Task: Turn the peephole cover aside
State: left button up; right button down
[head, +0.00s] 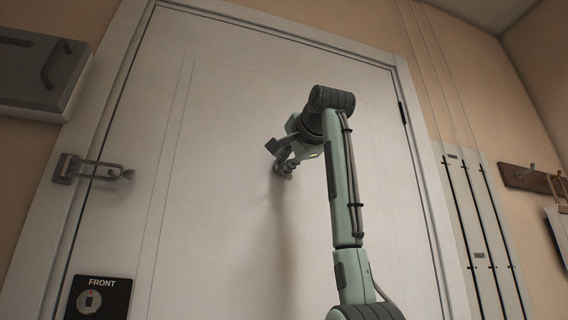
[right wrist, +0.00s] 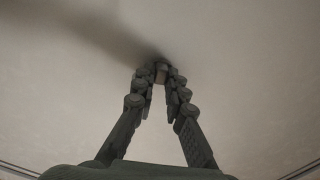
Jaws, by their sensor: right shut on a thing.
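My right gripper (head: 283,170) is up against the middle of the white door (head: 225,130). In the right wrist view, its fingertips (right wrist: 160,75) are closed together at the door's surface. A small brownish piece (right wrist: 161,76) shows between them; it seems to be the peephole cover, mostly hidden by the fingers. In the head view, the fingers hide the cover, and its angle cannot be told. My left gripper is in neither view.
A metal latch (head: 90,171) sits at the door's left edge. A dark panel marked FRONT (head: 99,298) is at the lower left. A grey box (head: 38,75) hangs on the left wall, and a wooden hook rail (head: 528,179) on the right. The door around my gripper is clear.

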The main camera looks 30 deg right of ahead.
jog(key=c, duration=1.6)
grip_release()
jog(key=shift+o, duration=0.2)
jog(key=v, duration=1.2)
